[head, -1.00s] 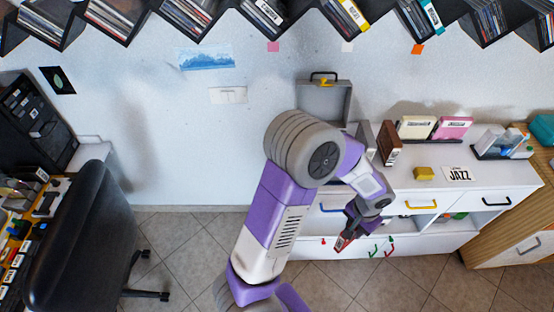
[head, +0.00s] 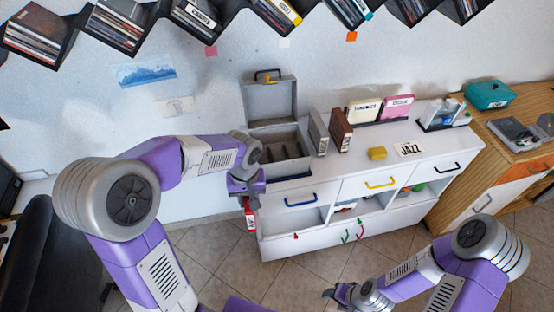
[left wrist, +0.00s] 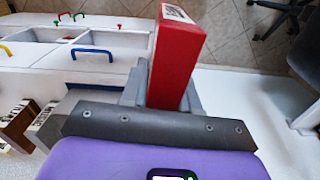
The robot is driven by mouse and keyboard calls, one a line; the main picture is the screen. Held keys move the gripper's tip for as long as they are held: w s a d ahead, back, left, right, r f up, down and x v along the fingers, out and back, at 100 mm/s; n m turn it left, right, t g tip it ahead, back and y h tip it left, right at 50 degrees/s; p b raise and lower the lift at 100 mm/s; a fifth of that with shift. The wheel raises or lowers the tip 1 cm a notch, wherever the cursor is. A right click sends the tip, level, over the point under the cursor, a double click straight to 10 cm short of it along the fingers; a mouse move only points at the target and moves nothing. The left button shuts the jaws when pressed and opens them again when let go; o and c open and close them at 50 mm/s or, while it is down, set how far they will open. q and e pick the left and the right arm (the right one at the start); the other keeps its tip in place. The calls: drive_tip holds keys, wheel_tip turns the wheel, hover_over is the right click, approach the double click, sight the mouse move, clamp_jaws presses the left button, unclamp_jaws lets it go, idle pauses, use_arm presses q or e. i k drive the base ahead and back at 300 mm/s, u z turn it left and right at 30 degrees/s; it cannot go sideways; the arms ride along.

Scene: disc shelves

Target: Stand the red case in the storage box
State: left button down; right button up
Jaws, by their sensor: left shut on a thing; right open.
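The red case (head: 249,216) is in my left gripper (head: 246,188), just in front of the white cabinet's left end. In the left wrist view the red case (left wrist: 176,62) sticks out upright between the shut fingers, with a white label on its end. The storage box (head: 264,136) is a grey, open box with dividers and a raised lid, on the cabinet's left end. My left gripper is in front of it and lower, apart from it. My right gripper (head: 336,294) is open and empty at the bottom, over the floor.
A grey case (head: 318,132) and a brown case (head: 339,130) stand right of the storage box. A black chair (head: 50,255) is at lower left.

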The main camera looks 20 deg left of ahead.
sight(278, 158)
drive_tip(key=i, duration=1)
